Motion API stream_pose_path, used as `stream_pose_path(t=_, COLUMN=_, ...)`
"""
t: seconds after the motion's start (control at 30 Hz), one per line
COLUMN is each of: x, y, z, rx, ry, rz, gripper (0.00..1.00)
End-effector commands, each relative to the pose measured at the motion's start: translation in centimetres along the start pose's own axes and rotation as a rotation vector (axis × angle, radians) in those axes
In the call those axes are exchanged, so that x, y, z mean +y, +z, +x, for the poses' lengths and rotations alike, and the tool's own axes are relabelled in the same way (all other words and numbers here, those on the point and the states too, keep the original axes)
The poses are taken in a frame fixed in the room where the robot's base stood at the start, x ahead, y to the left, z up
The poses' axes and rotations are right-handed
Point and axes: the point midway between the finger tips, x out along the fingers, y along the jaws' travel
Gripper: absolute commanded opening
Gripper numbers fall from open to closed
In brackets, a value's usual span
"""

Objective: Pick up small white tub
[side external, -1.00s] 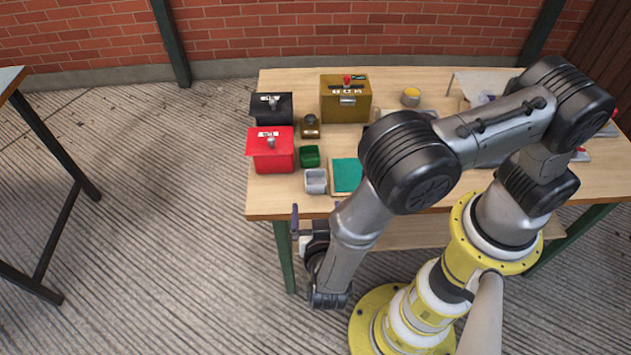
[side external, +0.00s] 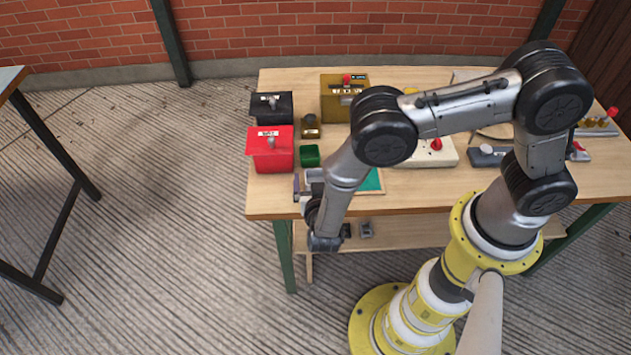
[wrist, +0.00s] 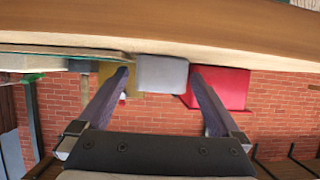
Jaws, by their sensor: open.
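The small white tub (side external: 315,175) stands near the front edge of the table, partly hidden behind my gripper (side external: 306,187) in the side view. In the wrist view, which looks upside down, the tub (wrist: 162,73) appears greyish-white between the two fingertips of my gripper (wrist: 158,78). The fingers are open and spread to either side of it. I cannot tell whether they reach around it or stop short, and no contact is clear.
A dark green tub (side external: 309,157) stands just behind. A red box (side external: 272,152) is to the left, with a black box (side external: 271,108) and an olive box (side external: 340,104) farther back. A teal-topped board (side external: 373,181) lies to the right. The table edge (wrist: 230,47) is close.

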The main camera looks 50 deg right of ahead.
Motion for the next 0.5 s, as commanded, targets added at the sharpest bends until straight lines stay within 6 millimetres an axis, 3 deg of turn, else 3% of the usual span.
stream_pose_path(t=0.23, x=-0.03, y=0.01, z=0.19, rx=0.000, ry=0.000, rz=0.000, gripper=1.00)
stream_pose_path(t=0.5, x=-0.03, y=0.00, z=0.16, rx=0.000, ry=0.000, rz=0.000, gripper=0.51)
